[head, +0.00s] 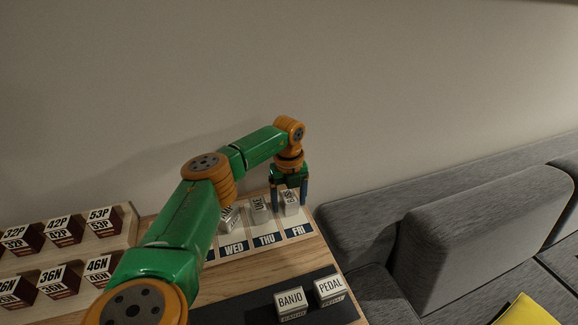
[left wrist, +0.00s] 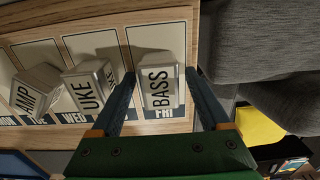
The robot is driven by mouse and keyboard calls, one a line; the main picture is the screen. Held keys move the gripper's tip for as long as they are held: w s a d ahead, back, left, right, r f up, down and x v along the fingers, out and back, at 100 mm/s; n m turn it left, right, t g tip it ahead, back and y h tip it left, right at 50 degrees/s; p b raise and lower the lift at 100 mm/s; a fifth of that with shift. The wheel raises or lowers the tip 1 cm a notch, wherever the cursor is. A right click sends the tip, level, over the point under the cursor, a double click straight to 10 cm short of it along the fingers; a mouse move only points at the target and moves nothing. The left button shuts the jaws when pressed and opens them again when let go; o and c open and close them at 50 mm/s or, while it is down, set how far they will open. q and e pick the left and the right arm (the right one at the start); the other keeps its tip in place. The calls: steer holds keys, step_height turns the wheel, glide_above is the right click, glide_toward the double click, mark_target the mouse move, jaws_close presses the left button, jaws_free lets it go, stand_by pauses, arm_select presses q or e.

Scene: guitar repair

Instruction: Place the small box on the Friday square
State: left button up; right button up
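A small pale box marked BASS (left wrist: 158,88) stands on the Friday square (left wrist: 150,33) of the day board. In the head view the BASS box (head: 290,206) sits above the FRI label (head: 295,231), partly behind a finger. My left gripper (head: 289,197) points down over it. In the left wrist view the gripper's fingers (left wrist: 162,97) are spread on either side of the BASS box, with visible gaps. Pale boxes marked UKE (left wrist: 90,88) and AMP (left wrist: 37,92) stand to its left. My right gripper is not in view.
Boxes marked BANJO (head: 290,299) and PEDAL (head: 329,288) sit on a dark mat in front. Dark-red boxes (head: 65,231) stand on a wooden rack at left. A grey sofa (head: 455,245) with a yellow cushion (head: 525,311) adjoins the table's right side. A wall rises behind.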

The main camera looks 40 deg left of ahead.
mark_target(289, 197)
arm_select(q)
step_height(289, 197, up, 12)
steer(key=shift+r, duration=0.2)
stand_by(0.5)
